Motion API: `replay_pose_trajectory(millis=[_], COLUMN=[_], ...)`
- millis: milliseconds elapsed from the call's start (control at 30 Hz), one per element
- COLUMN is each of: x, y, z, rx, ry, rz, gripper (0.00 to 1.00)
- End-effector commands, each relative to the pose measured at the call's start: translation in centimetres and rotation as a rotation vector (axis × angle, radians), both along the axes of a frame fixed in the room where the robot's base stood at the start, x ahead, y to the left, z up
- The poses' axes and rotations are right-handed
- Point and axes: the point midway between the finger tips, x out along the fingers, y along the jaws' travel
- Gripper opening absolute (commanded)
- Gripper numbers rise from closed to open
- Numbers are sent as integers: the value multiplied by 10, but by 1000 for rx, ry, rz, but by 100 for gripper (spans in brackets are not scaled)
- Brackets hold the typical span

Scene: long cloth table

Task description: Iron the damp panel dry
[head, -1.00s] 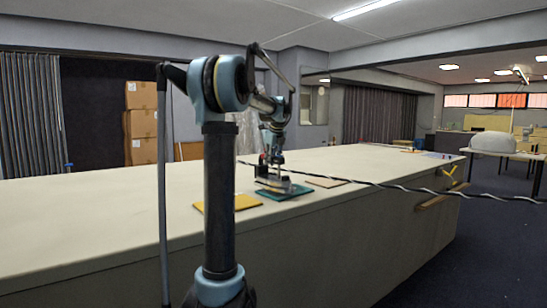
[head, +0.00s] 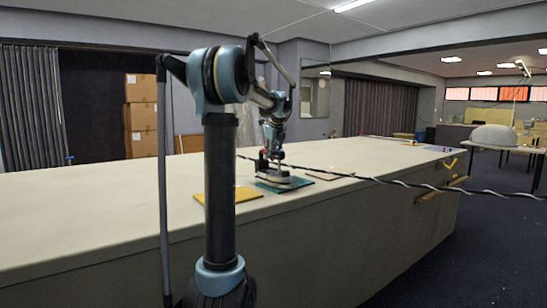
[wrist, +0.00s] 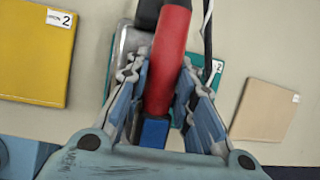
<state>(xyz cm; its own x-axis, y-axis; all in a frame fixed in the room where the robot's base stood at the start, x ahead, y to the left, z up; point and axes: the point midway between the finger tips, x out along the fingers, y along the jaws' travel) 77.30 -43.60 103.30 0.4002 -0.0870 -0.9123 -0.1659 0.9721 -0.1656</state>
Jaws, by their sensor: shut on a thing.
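The iron has a red handle (wrist: 168,55) and a grey metal base; it also shows in the head view (head: 273,177). My gripper (wrist: 158,85) is shut on the handle, with one finger on each side. The iron stands over the teal panel (head: 304,182), seemingly flat on it, and hides much of it. The teal panel's labelled corner shows right of the handle in the wrist view (wrist: 217,70). No damp patch can be made out on the visible part of the panel.
A yellow panel (head: 246,194) lies left of the teal one, and a tan panel (head: 325,176) lies to its right. All are near the front edge of the long pale table (head: 110,210). A twisted dark cord (head: 400,183) runs right across the head view.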

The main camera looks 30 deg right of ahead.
Motion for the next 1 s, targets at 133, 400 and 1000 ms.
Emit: replay_pose_trajectory(millis=[133, 400, 1000], x=[0, 0, 0], y=[0, 0, -1], z=[-1, -4, -10], rx=[-1, 0, -1], ry=[-1, -1, 0], rz=[0, -1, -1], gripper=[0, 0, 0])
